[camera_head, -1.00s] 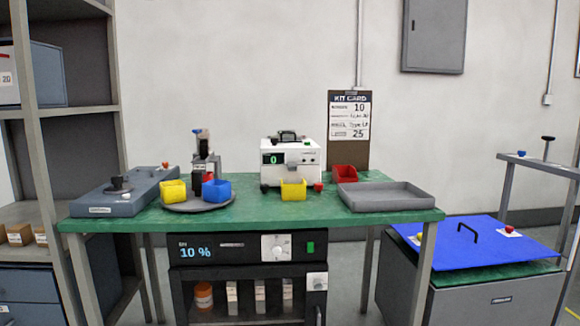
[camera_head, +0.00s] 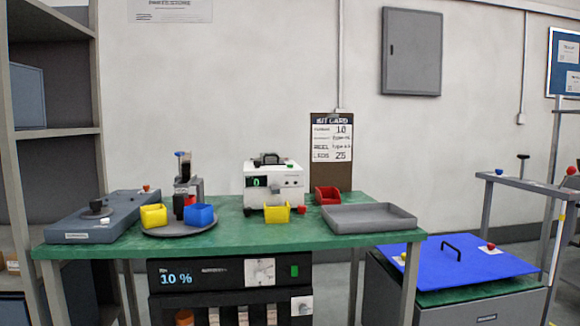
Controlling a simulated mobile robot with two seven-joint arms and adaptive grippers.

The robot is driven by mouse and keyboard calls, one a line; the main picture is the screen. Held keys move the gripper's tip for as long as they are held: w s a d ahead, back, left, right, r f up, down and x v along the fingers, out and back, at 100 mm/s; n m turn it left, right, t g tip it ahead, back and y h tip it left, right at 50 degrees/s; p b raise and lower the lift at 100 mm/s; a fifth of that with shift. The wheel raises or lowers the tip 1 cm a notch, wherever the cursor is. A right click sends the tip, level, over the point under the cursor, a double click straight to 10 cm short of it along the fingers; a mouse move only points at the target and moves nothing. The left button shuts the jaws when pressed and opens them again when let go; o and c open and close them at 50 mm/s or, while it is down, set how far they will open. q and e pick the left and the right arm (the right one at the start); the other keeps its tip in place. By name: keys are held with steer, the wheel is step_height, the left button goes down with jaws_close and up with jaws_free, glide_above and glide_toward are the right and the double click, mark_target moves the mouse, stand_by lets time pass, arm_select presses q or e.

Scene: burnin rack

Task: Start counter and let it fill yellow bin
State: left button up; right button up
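The counter (camera_head: 273,181) is a white box with a dark top handle and a green display reading 0, standing at the middle of the green table. A yellow bin (camera_head: 277,213) sits directly in front of it, under its front face. A second yellow bin (camera_head: 153,216) stands on the round grey tray at the left, beside a blue bin (camera_head: 200,215). A small red knob or button (camera_head: 301,210) shows at the counter's lower right. Neither of my grippers is in view.
A grey flat tray (camera_head: 368,217), a red bin (camera_head: 327,195) and a kit card (camera_head: 331,142) are right of the counter. A grey-blue device (camera_head: 100,222) is at the table's left end. A dry cabinet reading 10 % (camera_head: 230,274) is below. A blue-lidded chest (camera_head: 460,262) stands at right.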

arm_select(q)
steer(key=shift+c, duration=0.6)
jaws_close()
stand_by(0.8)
